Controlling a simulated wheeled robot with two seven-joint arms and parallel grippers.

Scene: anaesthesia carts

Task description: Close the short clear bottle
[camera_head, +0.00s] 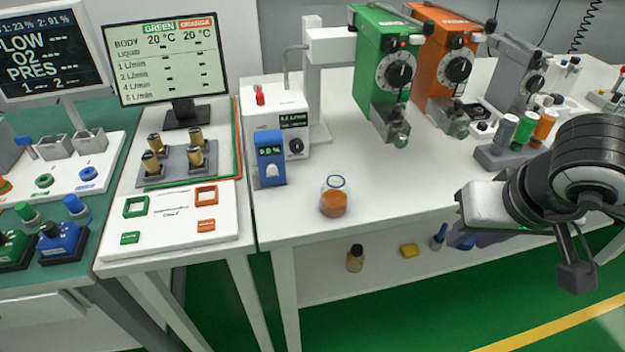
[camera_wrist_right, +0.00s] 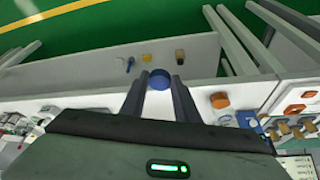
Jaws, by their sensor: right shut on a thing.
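The short clear bottle (camera_head: 334,196) stands upright near the front edge of the white table, with orange contents and an open, uncapped mouth. It also shows in the right wrist view (camera_wrist_right: 220,101), to the right of the fingers. My right gripper (camera_wrist_right: 158,84) is shut on a round blue cap (camera_wrist_right: 158,78), held between its fingertips. In the head view my right gripper (camera_head: 474,238) is at the table's front edge, well to the right of the bottle and apart from it, with the blue cap (camera_head: 462,242) partly hidden below it. My left gripper is not in view.
A blue meter (camera_head: 270,158) stands left of the bottle. Green (camera_head: 382,60) and orange (camera_head: 440,62) vaporizers are behind it. A brown bottle (camera_head: 355,258) and yellow block (camera_head: 409,250) lie on the lower shelf. The tabletop between bottle and gripper is clear.

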